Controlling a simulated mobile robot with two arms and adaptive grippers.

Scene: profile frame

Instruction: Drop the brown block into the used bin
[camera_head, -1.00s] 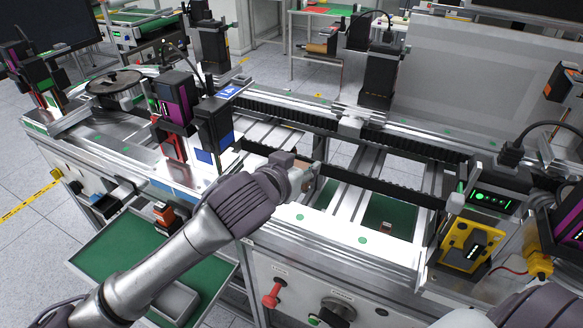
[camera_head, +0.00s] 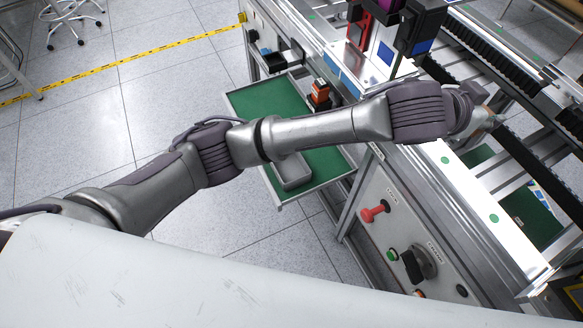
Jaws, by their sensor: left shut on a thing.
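My left gripper (camera_head: 486,117) is at the right, over the near rail of the conveyor frame. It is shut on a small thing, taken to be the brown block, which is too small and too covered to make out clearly. A grey open bin (camera_head: 294,177) sits on the green tray, below and left of the gripper, partly hidden by my left arm. A small black open bin (camera_head: 272,62) is farther back at the bench side. I cannot tell which is the used bin. My right gripper is not in view.
A control panel with a red handle (camera_head: 374,211) is on the bench front. Open floor (camera_head: 110,130) lies at left, with yellow tape across it.

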